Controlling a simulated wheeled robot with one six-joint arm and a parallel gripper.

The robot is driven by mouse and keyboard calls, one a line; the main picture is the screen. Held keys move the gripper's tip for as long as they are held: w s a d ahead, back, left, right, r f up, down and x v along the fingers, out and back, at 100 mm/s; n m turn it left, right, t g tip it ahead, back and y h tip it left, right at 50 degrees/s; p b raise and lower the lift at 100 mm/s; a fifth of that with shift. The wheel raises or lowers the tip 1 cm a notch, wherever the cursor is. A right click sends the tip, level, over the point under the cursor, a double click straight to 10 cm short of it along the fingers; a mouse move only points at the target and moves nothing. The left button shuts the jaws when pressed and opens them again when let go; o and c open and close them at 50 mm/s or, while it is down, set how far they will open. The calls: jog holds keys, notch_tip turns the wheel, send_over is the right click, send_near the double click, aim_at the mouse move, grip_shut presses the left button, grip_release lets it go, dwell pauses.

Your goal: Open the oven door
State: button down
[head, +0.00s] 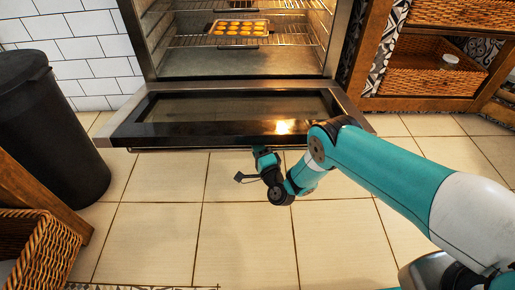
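The oven (249,60) stands at the top middle of the head view, with its lit inside showing. Its door (230,114) is swung down and lies about flat, with its glass facing up. The door's handle (190,150) runs along its front edge. My gripper (255,168) is at that front edge, a little right of the middle, partly under the door. The fingertips are small and partly hidden, so I cannot tell whether they are open, shut or touching the handle.
A muffin tray (239,28) sits on an oven rack. A dark bin (50,125) stands at the left, with a wicker basket (38,250) below it. Wooden shelving with baskets (435,68) is at the right. The tiled floor (245,235) before the door is clear.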

jog(key=c, duration=1)
grip_release()
jog(key=shift+r, duration=0.1)
jog(key=shift+s+d+r+p, duration=0.15)
jog(key=shift+s+p, duration=0.25)
jog(key=shift+p, duration=0.7)
jog(key=shift+f+p+v, duration=0.15)
jog(key=shift+p+v, duration=2.3)
jog(key=shift+v, duration=0.35)
jog(key=shift+f+p+v, duration=0.15)
jog(key=shift+p+v, duration=2.3)
jog(key=shift+v, duration=0.3)
jog(key=shift+f+p+v, duration=0.15)
jog(key=shift+p+v, duration=2.3)
jog(key=shift+v, duration=0.35)
jog(key=shift+w, duration=0.1)
